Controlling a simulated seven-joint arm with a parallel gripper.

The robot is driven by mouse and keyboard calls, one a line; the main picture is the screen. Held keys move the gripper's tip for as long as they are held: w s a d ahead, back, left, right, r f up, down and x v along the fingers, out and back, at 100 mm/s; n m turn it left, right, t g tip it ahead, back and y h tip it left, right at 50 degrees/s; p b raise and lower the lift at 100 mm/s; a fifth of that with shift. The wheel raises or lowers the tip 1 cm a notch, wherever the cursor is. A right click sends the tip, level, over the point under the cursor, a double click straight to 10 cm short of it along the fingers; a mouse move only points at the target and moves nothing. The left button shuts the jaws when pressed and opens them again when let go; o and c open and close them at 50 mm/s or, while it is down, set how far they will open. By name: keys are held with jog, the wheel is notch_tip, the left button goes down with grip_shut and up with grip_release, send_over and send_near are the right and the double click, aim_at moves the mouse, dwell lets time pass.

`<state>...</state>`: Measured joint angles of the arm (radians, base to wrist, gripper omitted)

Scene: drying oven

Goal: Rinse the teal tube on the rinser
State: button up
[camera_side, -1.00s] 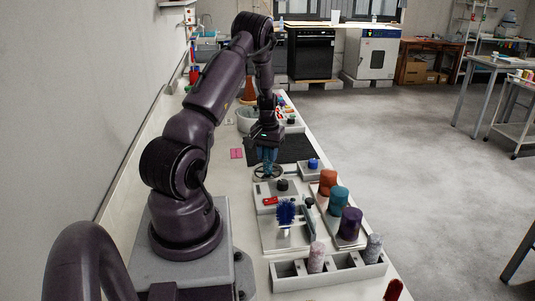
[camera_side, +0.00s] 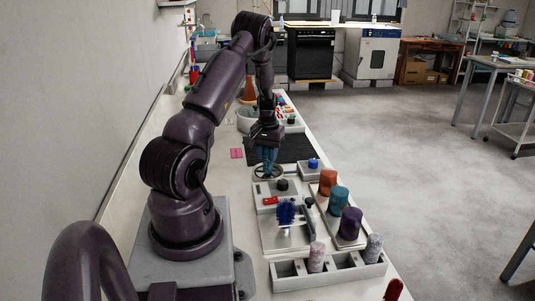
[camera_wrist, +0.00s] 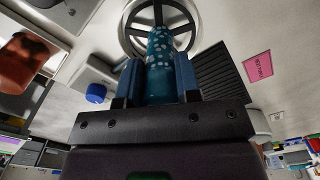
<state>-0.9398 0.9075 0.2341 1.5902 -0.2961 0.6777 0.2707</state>
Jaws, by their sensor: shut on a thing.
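My gripper (camera_wrist: 160,78) is shut on a teal tube (camera_wrist: 160,50) with pale speckles, its blue fingers on either side of it. In the side view my gripper (camera_side: 266,155) points down over the rinser (camera_side: 268,171), a round ringed fixture on the bench. In the wrist view the far end of the tube lies over the middle of the rinser's spoked ring (camera_wrist: 196,38). I cannot tell whether the tube touches it. A larger teal cylinder (camera_side: 338,199) stands on a tray at the right.
An orange cylinder (camera_side: 328,182) and a purple one (camera_side: 350,222) stand beside the teal cylinder. A blue brush (camera_side: 286,212) stands nearer the camera. A grey rack (camera_side: 345,274) holds speckled tubes. A dark mat (camera_side: 296,149) and pink card (camera_side: 237,153) lie behind.

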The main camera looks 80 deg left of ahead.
jog(key=shift+r, duration=1.9)
jog(key=shift+r, duration=1.4)
